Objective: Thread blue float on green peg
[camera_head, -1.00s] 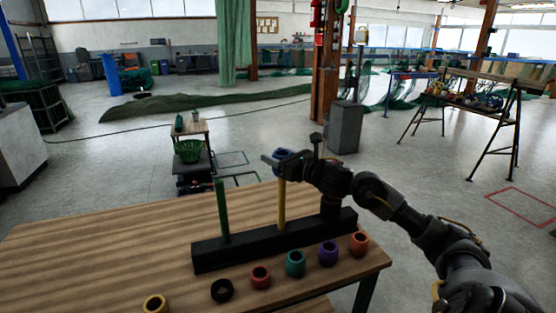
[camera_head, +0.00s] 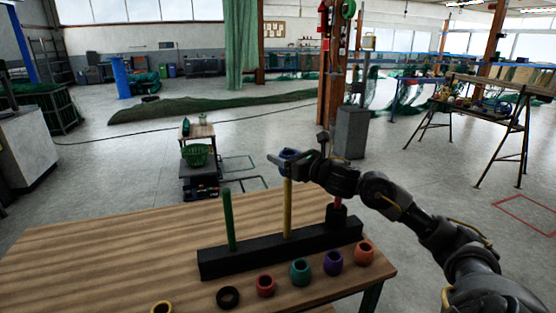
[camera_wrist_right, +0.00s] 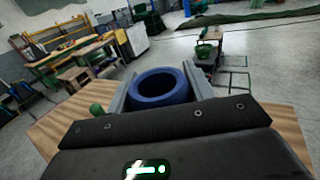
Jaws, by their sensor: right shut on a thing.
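The blue float (camera_head: 289,154) is a dark blue ring held by my right gripper (camera_head: 277,159), just above the top of the yellow peg (camera_head: 287,210). In the right wrist view the float (camera_wrist_right: 150,99) sits between the two grey fingers, its hole facing up. The green peg (camera_head: 229,220) stands upright and empty at the left end of the black base (camera_head: 270,254), left of the gripper and apart from the float. Its top (camera_wrist_right: 97,109) shows left of the fingers in the right wrist view. My left gripper is out of view.
A red peg (camera_head: 338,204) with a black piece around its lower part stands at the base's right end, partly behind my arm. Several floats, including a teal one (camera_head: 300,272), line the front of the wooden table (camera_head: 110,260). The table's left side is clear.

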